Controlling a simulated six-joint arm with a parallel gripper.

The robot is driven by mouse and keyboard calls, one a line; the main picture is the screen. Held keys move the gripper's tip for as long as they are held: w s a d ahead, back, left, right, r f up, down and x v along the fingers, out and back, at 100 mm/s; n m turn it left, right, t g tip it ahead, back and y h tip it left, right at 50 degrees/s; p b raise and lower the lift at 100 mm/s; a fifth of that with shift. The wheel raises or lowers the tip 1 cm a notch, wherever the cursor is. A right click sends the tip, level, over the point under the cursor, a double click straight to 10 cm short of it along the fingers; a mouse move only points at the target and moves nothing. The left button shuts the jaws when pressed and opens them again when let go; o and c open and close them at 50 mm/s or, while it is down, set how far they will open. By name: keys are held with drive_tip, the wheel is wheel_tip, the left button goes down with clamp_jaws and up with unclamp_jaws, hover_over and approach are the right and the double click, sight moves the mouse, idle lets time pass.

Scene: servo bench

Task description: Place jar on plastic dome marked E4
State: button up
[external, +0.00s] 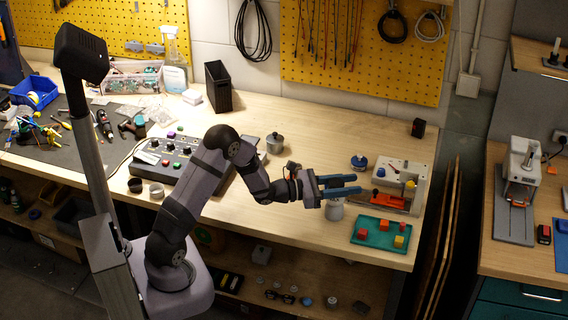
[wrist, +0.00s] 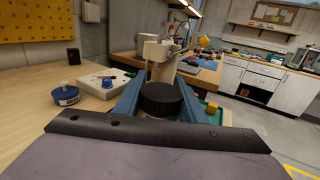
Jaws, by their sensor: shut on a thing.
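The jar (external: 334,211) is a pale grey vessel hanging under my blue fingers in the external view. Its dark ribbed round lid (wrist: 161,99) sits between the fingers in the wrist view. My gripper (external: 357,184) is shut on the jar near the table's front right. A blue round dome-like piece (external: 358,161) with a small knob stands on the table behind my gripper. In the wrist view this blue piece (wrist: 66,95) is at the left and carries a white label, too small to read. The jar is apart from it.
A green tray (external: 357,239) with red and yellow blocks lies to the front right. A white panel box (external: 402,170) with a blue knob stands beside the blue piece. A lidded metal pot (external: 275,143) and a button console (external: 178,158) are to the left.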

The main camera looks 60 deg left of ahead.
drive_tip(key=shift+f, duration=0.2)
drive_tip(key=o, duration=1.1)
drive_tip(key=shift+o, duration=0.2)
drive_tip(key=shift+s+r, duration=0.1)
drive_tip(key=shift+r, duration=0.1)
drive_tip(key=b+v, duration=0.3)
drive_tip(key=v, duration=0.8)
drive_tip(key=shift+s, duration=0.35)
drive_tip(key=shift+a, duration=0.15)
